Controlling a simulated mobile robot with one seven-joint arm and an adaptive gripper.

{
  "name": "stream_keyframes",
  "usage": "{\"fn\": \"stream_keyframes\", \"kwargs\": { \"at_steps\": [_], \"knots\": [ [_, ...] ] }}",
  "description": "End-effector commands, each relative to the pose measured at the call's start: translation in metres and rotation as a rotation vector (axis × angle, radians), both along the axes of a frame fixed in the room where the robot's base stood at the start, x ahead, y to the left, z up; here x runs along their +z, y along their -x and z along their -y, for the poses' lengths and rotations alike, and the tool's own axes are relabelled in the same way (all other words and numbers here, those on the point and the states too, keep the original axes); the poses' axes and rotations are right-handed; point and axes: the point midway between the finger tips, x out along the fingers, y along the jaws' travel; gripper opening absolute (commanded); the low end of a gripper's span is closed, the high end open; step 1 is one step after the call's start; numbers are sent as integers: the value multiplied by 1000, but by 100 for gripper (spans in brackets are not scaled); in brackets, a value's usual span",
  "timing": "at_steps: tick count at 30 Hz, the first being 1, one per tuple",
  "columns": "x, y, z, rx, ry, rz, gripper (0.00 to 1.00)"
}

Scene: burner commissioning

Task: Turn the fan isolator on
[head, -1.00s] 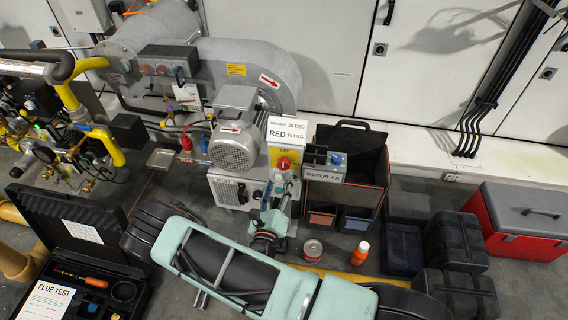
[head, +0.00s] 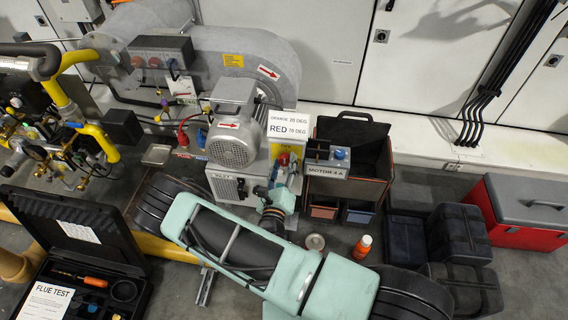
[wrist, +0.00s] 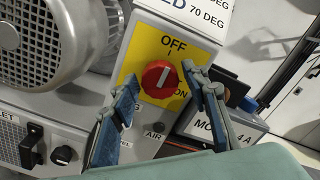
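The fan isolator is a red rotary knob (wrist: 158,80) on a yellow plate (wrist: 143,53) marked OFF above and ON at lower right. Its white mark points up, slightly right, towards OFF. In the head view the knob (head: 284,158) is partly hidden by my gripper (head: 277,180). In the wrist view my gripper (wrist: 161,76) is open, with one blue-grey finger on each side of the knob. Gaps show between the fingers and the knob, and its depth between them is hard to tell.
A grey motor (head: 233,130) stands left of the isolator. A box labelled MOTOR 4 A (head: 326,171) with a blue knob is close on the right. A small tin (head: 315,242) and an orange bottle (head: 363,245) stand on the floor. An open FLUE TEST case (head: 75,240) lies left.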

Motion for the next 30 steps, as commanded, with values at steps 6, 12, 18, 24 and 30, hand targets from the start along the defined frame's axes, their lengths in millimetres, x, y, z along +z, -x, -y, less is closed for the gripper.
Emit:
{"fn": "stream_keyframes", "kwargs": {
  "at_steps": [6, 12, 18, 24, 30],
  "knots": [
    [0, 0, 0, 0, 0, 0, 16],
    [0, 0, 0, 0, -3, 1, 7],
    [1, 0, 0, 0, -42, 8, 7],
    [2, 0, 0, -1, -152, 29, 7],
    [2, 0, 1, -1, -322, 62, 7]
  ]
}}
